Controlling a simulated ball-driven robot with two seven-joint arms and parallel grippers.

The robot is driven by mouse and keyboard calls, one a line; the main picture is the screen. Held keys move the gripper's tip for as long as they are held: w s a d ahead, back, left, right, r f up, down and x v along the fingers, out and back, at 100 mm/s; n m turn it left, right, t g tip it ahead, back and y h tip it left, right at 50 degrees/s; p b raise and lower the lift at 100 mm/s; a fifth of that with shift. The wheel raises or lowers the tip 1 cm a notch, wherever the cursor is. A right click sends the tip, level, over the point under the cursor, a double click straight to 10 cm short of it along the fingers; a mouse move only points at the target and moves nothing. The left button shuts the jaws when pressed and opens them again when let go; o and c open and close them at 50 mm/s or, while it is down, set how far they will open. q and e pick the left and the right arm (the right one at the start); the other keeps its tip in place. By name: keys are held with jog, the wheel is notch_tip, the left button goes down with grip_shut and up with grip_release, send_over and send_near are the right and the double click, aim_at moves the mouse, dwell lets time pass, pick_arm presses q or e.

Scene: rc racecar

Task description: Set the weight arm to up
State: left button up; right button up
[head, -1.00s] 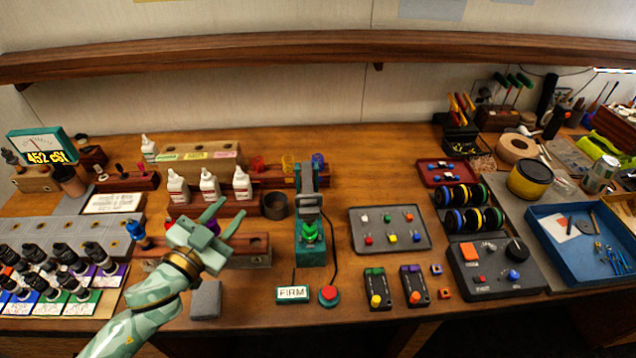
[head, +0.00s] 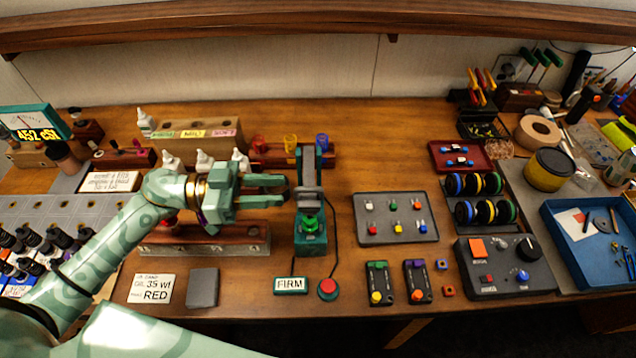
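The teal tester stand (head: 310,245) stands near the middle of the bench. It has a tall grey upright, a grey metal arm piece (head: 309,197) across its middle and a green knob (head: 310,225) below. I cannot clearly tell whether the weight arm is up or down. My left gripper (head: 287,191) is just left of the arm piece, fingers pointing right, with a gap between them and nothing held. Whether a fingertip touches the stand is unclear. A small sign reading FIRM (head: 291,285) and a red button (head: 327,288) are in front. My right gripper is not in view.
My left forearm covers much of the left bench, partly hiding the white bottles (head: 204,160) and a wooden rack (head: 240,240). A grey tray with coloured pieces (head: 397,232) lies right of the stand.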

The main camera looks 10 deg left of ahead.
aim_at(304, 189)
pick_arm(q)
jog(key=x, duration=0.9)
jog(key=shift+p, duration=0.35)
grip_shut()
